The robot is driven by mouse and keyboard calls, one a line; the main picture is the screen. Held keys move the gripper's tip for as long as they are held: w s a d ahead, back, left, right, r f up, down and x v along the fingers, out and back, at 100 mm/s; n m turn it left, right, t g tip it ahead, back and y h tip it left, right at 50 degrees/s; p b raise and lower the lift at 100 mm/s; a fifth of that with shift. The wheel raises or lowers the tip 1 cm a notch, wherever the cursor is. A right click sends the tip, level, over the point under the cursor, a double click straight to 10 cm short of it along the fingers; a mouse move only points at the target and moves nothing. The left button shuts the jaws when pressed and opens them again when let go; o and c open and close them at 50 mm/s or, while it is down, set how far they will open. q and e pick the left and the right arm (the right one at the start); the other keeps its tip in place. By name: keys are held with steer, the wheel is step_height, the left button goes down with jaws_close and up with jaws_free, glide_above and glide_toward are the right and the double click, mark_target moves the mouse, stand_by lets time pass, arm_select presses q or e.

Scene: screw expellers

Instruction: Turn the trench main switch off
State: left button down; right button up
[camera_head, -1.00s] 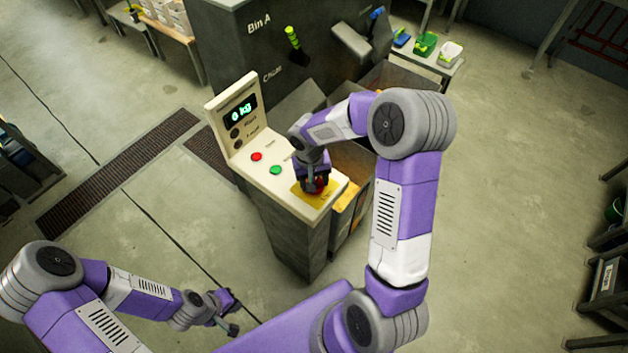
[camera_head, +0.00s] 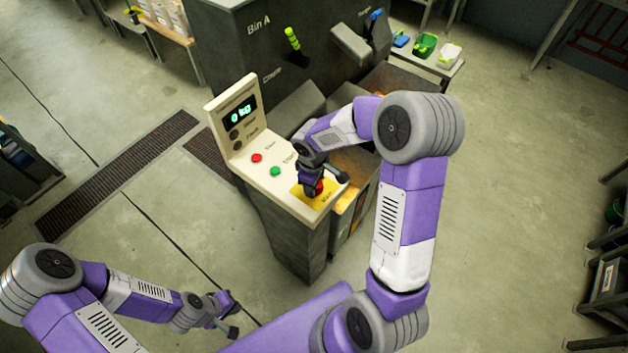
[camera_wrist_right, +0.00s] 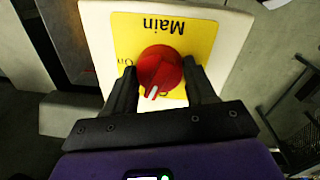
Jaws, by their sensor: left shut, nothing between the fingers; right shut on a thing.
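The main switch is a red round knob (camera_wrist_right: 163,68) on a yellow plate (camera_wrist_right: 206,36) marked "Main", seen upside down in the right wrist view. A white pointer mark on the knob points down and slightly left in that view; the "On" label is at the plate's left edge. An "Off" label is not visible. My right gripper (camera_wrist_right: 159,78) is shut on the knob, one finger on each side. In the head view the red knob (camera_head: 319,187) is partly hidden by my right gripper (camera_head: 314,184). My left gripper (camera_head: 231,316) is shut and empty, low at the left, away from the console.
The cream console (camera_head: 262,165) carries a red button (camera_head: 257,158), a green button (camera_head: 275,171) and a display (camera_head: 240,115) reading 0 kg. A dark machine (camera_head: 240,45) marked "Bin A" stands behind. An open bin (camera_head: 355,165) adjoins the console's right.

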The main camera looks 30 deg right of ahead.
steer(key=shift+n+p, duration=0.45)
steer(key=shift+n, duration=1.45)
steer(key=o, duration=1)
steer(key=shift+o, duration=0.2)
steer(key=r, duration=0.5)
steer(key=r+p, duration=0.1)
steer(key=r, duration=0.1)
steer(key=shift+s+a+r, duration=0.1)
steer(key=shift+s+r, duration=0.15)
steer(key=shift+r, duration=0.1)
